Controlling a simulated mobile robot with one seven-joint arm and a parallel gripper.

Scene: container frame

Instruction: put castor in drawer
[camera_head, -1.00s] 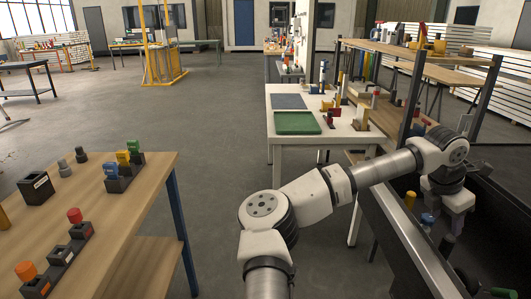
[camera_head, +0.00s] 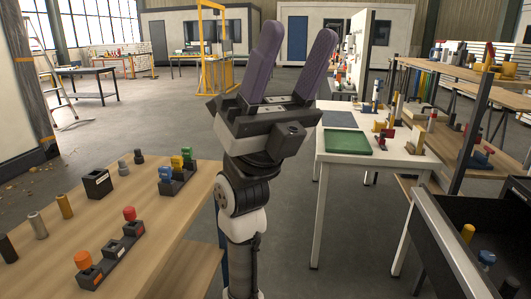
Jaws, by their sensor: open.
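My gripper (camera_head: 296,42) is raised in the middle of the view, with its two purple fingers pointing up and spread apart. Nothing is between them. The drawer (camera_head: 440,240) is the dark open box at the lower right, and its near part is cut off by the picture edge. A yellow piece (camera_head: 467,232) and a blue-topped piece (camera_head: 486,258) stand inside it. My gripper is well to the left of the drawer and apart from it. I cannot tell which piece, if any, is the castor.
A wooden table (camera_head: 190,235) at the left holds black holders with coloured pieces, grey cylinders and a black box (camera_head: 97,183). A white table (camera_head: 372,158) with a green tray (camera_head: 347,141) stands behind my arm. Shelving (camera_head: 470,100) rises at the right. Grey floor lies between.

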